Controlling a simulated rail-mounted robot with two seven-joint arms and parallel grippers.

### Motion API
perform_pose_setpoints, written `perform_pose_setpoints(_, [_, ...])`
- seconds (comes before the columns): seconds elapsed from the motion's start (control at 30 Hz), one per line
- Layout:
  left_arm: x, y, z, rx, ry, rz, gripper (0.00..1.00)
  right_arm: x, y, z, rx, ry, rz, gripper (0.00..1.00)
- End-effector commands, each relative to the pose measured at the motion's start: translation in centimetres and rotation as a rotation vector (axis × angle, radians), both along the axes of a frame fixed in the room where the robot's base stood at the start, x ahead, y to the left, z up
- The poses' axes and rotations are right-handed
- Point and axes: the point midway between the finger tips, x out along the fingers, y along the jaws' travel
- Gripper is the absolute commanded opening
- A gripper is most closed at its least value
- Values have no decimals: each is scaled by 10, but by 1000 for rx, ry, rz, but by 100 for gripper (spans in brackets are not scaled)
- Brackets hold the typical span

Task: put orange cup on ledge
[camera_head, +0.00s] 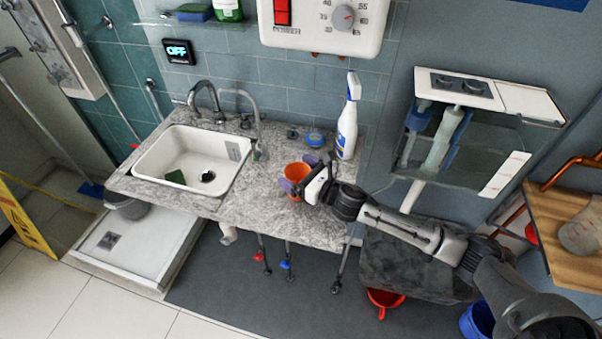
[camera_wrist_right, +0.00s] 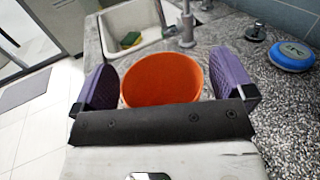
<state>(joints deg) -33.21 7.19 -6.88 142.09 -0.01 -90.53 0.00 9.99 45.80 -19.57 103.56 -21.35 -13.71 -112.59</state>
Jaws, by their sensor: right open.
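The orange cup (camera_head: 297,172) stands upright on the grey stone counter (camera_head: 265,213), right of the sink. My right gripper (camera_head: 301,186) is at the cup, with its purple-padded fingers open. In the right wrist view the cup (camera_wrist_right: 162,82) sits between the two spread fingers, with a gap on the right and little or no visible gap on the left. A narrow ledge (camera_head: 173,19) runs along the tiled wall above the sink. My left gripper is out of view.
A spray bottle (camera_head: 347,120) stands behind my right gripper, and a blue round item (camera_head: 315,139) lies near the wall. The faucet (camera_head: 208,95) rises behind the white sink (camera_head: 165,150). A sponge (camera_head: 194,12) and a green-white bottle (camera_head: 228,9) occupy the ledge.

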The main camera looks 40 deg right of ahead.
Motion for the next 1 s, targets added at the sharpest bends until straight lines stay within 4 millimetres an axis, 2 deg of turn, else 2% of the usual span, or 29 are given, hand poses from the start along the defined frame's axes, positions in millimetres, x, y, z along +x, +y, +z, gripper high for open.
perform_pose_setpoints(0.17, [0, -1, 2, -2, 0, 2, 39, -7, -2, 2, -1, 1, 0, 100])
perform_pose_setpoints(0.7, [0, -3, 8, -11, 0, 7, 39, -86, -16, 2, 0, 2, -1, 100])
perform_pose_setpoints(1.0, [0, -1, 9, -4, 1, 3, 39, -112, -21, 3, 2, 0, 0, 100])
